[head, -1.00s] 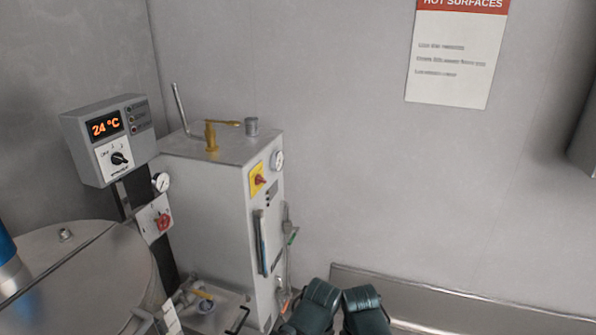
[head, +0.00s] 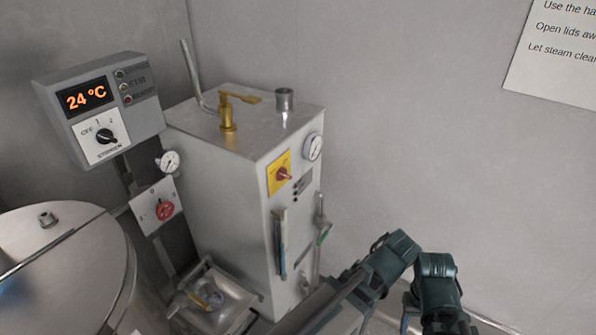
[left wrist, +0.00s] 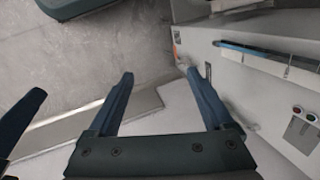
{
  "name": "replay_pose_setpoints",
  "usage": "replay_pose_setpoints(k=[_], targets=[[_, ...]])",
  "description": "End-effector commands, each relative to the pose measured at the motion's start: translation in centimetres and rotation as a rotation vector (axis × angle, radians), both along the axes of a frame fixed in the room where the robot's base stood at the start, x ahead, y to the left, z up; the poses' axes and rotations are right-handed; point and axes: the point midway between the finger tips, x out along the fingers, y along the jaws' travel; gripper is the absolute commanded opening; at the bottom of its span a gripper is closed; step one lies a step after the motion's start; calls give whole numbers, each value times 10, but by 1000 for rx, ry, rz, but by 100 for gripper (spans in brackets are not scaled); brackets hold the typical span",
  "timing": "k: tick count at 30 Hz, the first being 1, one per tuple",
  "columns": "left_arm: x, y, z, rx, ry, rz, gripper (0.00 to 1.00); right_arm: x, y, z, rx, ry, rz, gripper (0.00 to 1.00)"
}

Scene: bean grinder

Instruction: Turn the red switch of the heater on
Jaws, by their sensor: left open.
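The heater looks to be the tall grey metal cabinet (head: 225,185) in the head view. Its red switch (head: 283,174) sits on a yellow plate high on the front face. A second red knob (head: 165,211) is on a white plate left of the cabinet. In the left wrist view my left gripper (left wrist: 159,80) is open and empty, with a grey panel face (left wrist: 235,95) to its right. No red switch shows between its fingers. A dark finger-like part (left wrist: 20,120) at that view's left edge may be my right gripper; its jaws cannot be made out.
A control box (head: 100,105) reading 24 °C hangs left of the cabinet. A round metal lid (head: 65,250) is at lower left. A pressure gauge (head: 313,147), a brass valve (head: 228,115) and a vertical tube (head: 280,245) are on the cabinet. The wall right of it is bare beneath a notice (head: 560,50).

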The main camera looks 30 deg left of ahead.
Motion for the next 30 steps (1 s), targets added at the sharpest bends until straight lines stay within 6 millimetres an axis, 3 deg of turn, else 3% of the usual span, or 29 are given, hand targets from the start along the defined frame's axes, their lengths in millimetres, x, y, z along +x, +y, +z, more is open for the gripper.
replay_pose_setpoints(k=[2,6,12,16,21,30], targets=[[28,27,3,157,-66,90,85,0,0,-10,0,0,0,51],[70,79,36,472,-251,271,85,0,0,-21,0,0,0,51],[111,122,102,841,-562,464,85,0,0,-33,0,0,0,51],[124,129,138,994,-731,533,85,0,0,-38,0,0,0,51],[130,131,164,1095,-858,572,85,0,0,-40,0,0,0,51],[131,137,170,1115,-885,579,85,0,0,-40,0,0,0,51]])
